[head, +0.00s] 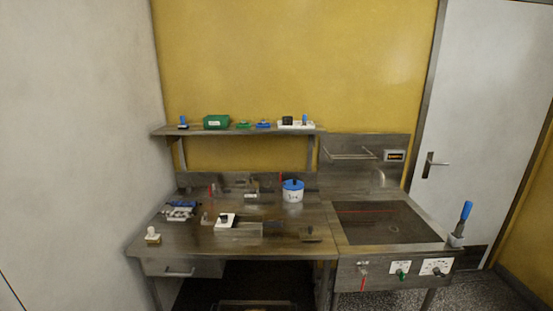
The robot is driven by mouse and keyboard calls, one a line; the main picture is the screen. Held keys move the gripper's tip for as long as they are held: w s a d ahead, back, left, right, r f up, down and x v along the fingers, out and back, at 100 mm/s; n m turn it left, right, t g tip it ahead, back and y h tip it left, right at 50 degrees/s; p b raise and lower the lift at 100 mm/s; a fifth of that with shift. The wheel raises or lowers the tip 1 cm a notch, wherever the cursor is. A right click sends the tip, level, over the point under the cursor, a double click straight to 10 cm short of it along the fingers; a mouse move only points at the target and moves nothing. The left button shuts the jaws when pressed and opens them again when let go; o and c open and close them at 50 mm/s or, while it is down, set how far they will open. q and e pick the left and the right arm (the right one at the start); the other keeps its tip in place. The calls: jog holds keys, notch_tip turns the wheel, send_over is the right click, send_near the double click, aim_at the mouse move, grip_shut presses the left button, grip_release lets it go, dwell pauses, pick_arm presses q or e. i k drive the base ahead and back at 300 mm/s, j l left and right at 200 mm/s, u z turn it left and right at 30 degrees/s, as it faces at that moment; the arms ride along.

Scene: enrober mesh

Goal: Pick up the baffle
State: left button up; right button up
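I cannot tell for sure which thing is the baffle. Several small metal pieces lie on the steel worktable (280,250). One is a flat metal piece with a dark knob (311,234) near the front right of the table. A low clear or metal box-like piece (248,230) sits at the middle, next to a white block with a dark top (226,220). Neither of my grippers shows in the head view.
A white pot with a blue lid (292,191) stands at the back. A shelf (240,131) holds a green bin (216,122). At right are a sunken dark basin (380,222) and a blue-handled tool (464,217).

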aim_at(310, 233)
jog(key=i+l, duration=0.75)
